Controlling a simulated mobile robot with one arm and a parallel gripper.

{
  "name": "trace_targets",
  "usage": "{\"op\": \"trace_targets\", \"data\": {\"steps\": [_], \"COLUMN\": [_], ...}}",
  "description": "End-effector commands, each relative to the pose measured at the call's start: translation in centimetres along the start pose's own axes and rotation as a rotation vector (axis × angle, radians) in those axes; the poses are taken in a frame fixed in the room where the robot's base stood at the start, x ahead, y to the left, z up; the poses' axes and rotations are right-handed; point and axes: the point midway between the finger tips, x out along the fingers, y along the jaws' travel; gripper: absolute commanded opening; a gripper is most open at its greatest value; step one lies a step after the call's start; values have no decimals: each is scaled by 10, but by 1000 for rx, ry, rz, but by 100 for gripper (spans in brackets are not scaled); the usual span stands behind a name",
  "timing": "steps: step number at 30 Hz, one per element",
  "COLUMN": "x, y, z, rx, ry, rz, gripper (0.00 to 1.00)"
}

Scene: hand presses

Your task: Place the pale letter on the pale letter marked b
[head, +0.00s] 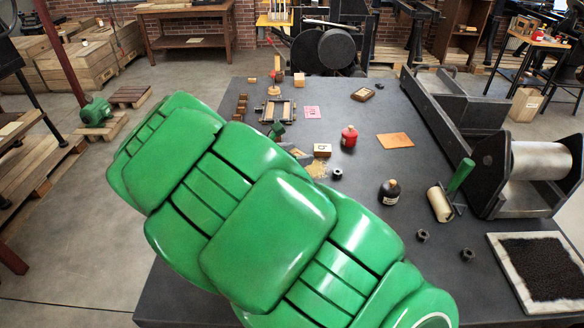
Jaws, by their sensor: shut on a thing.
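The pale letter marked b (322,149) is a small pale wooden block on the dark table, with a dark b on its near side. My gripper (298,154) shows only in part, small and grey, just left of the marked letter, beyond my large green arm. It is shut on a small pale block, the pale letter, of which little shows. My arm hides the rest of the gripper. I cannot tell whether the held letter touches the marked one.
A golden heap (318,168) lies just in front of the marked letter. A red bottle (349,137) stands to its right, a dark bottle (390,192) nearer. An orange sheet (395,140) lies flat. A large press (500,150) lines the right side. Small wooden blocks stand further back.

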Motion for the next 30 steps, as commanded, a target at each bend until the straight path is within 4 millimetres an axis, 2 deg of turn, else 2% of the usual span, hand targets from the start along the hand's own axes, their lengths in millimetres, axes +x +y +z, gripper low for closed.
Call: {"op": "trace_targets", "data": {"steps": [12, 23, 30], "x": [31, 40, 51], "y": [28, 36, 38], "z": [-31, -40, -63], "rx": [-2, -2, -4], "ry": [0, 0, -2], "rz": [0, 0, 0], "gripper": [38, 38, 38]}}
